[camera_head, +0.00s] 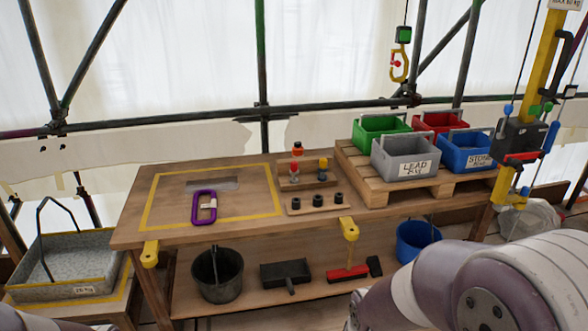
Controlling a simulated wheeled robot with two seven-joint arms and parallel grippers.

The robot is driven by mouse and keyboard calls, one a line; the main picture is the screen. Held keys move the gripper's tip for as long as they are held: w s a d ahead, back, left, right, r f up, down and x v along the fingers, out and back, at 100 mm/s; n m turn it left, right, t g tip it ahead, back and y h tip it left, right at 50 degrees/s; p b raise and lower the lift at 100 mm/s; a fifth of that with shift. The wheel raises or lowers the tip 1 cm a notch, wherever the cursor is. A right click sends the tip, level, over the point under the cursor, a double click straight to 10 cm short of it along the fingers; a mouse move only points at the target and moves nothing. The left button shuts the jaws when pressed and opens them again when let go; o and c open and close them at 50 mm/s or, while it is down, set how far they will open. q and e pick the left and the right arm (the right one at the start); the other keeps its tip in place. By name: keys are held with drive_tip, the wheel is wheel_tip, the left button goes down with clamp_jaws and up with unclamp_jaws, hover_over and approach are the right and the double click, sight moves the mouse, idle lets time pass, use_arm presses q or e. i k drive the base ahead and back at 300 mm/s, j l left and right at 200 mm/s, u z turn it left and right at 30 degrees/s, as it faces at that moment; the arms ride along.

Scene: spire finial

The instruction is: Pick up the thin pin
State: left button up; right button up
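A small wooden rack (306,181) on the workbench holds upright pieces: one with a red top (294,170), one with a yellow top (323,167) and an orange one (298,149) at the back. They are too small to tell which, if any, is the thin pin. In front, several dark cylinders (319,201) stand in a row on a wooden board. A purple oblong ring (204,207) with a pale label lies inside the yellow outline. Neither gripper is in view; my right arm fills the lower right.
The workbench (128,226) has much bare top at its left. Grey (405,157), green (381,130), red (440,122) and blue (466,151) bins stand on a pallet at the right. A yellow hook (399,66) hangs behind. Buckets and tools sit on the lower shelf.

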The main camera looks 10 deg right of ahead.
sight(294, 164)
drive_tip(key=i+l+z, duration=0.1)
drive_tip(key=z, duration=0.35)
drive_tip(key=i+z, duration=0.45)
drive_tip(key=i+j+z, duration=0.1)
drive_tip(key=i, duration=0.35)
drive_tip(key=i+j+z, duration=0.1)
drive_tip(key=i, duration=0.4)
drive_tip(key=i+j+z, duration=0.15)
drive_tip(key=i+j, duration=0.15)
drive_tip(key=i, duration=0.15)
drive_tip(key=i+j+z, duration=0.1)
drive_tip(key=i+j, duration=0.15)
drive_tip(key=i, duration=0.2)
